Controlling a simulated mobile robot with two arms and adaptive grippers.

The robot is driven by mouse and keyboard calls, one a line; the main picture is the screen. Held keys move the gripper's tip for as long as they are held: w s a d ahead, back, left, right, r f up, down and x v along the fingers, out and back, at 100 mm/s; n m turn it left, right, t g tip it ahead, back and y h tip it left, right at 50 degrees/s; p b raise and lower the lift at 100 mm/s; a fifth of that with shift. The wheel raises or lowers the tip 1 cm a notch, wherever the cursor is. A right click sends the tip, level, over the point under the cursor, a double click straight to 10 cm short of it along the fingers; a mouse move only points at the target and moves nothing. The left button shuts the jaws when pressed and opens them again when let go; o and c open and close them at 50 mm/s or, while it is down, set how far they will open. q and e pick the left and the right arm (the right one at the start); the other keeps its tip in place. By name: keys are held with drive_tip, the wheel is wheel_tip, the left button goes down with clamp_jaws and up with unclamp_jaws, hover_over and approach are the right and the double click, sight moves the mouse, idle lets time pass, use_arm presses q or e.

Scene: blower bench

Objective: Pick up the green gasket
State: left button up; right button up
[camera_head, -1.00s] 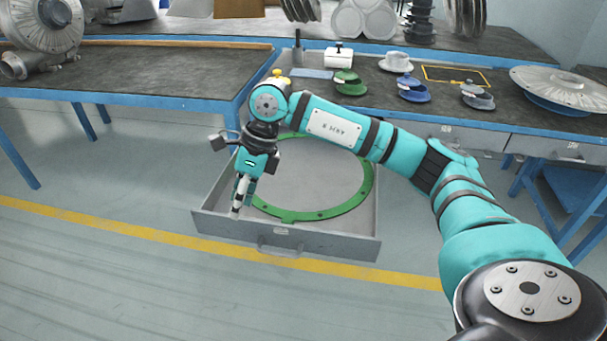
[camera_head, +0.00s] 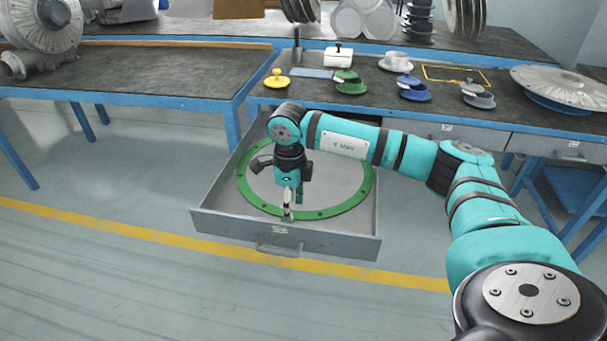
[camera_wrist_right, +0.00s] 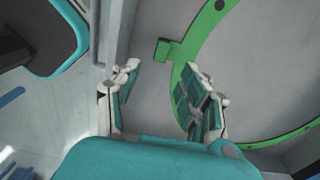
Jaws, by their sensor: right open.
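The green gasket (camera_head: 343,207) is a large flat ring with bolt holes, lying in the open grey drawer (camera_head: 330,243). My right gripper (camera_head: 291,208) points down over the front part of the ring, close to the drawer's front wall. In the right wrist view my right gripper (camera_wrist_right: 160,90) is open with nothing between its fingers. There the gasket (camera_wrist_right: 192,46) and its small square tab show beyond the fingertips, and the right finger hides part of the band. I cannot tell whether a finger touches it. My left gripper is not in view.
The drawer is pulled out below the bench (camera_head: 510,118). On the bench stand a yellow knobbed part (camera_head: 276,82), a green one (camera_head: 350,85), a blue one (camera_head: 414,92) and a grey one (camera_head: 478,98). Open floor lies in front of the drawer.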

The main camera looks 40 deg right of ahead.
wheel_tip(320, 180, down, 5)
drive_tip(key=shift+f, duration=0.25)
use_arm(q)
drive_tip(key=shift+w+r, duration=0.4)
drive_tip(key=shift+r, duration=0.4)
use_arm(e)
clamp_jaws()
